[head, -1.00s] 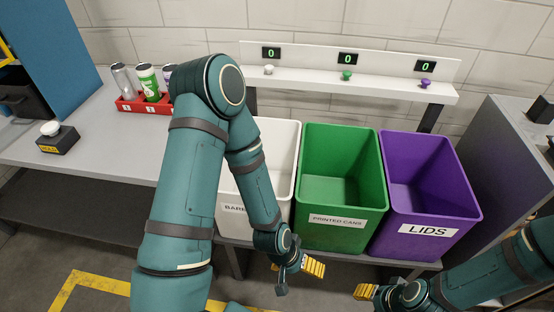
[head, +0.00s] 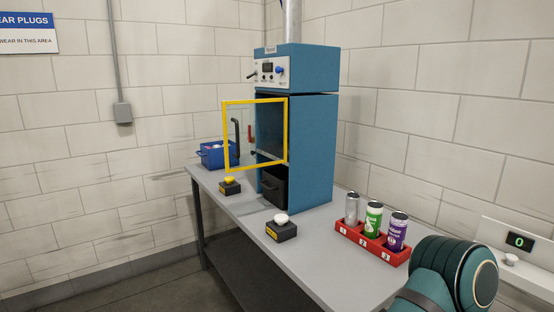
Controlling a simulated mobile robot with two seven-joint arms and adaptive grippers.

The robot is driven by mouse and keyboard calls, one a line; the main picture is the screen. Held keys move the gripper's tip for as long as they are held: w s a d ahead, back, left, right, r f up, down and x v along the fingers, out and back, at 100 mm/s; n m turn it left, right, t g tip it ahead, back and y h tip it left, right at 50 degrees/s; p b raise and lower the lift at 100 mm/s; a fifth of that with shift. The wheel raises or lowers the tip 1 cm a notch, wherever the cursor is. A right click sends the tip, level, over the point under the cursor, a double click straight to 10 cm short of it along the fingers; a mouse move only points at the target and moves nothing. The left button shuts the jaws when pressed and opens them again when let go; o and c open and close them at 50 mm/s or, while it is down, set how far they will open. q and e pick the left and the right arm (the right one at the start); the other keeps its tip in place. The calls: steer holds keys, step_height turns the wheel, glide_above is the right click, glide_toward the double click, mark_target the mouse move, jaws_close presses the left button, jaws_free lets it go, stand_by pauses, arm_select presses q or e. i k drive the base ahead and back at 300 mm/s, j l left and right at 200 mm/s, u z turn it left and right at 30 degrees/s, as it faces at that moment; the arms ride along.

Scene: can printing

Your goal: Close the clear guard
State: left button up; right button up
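The clear guard (head: 226,138) is a see-through panel in a yellow frame on the front of the blue machine (head: 314,130). It stands swung open, out to the left from its hinge side at the machine's front edge. A dark handle (head: 236,138) is on the panel. Behind it the machine's opening is dark, and a red-tipped part shows through the panel. Part of my teal arm is at the lower right. Neither of my grippers is in the head view now.
A black bin (head: 274,187) sits under the machine's opening.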

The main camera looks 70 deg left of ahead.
mark_target(224, 103)
steer(key=u, duration=0.45)
steer(key=j+u, duration=0.1)
steer(key=u, duration=1.15)
steer(key=i+u, duration=0.1)
steer(key=u, duration=0.75)
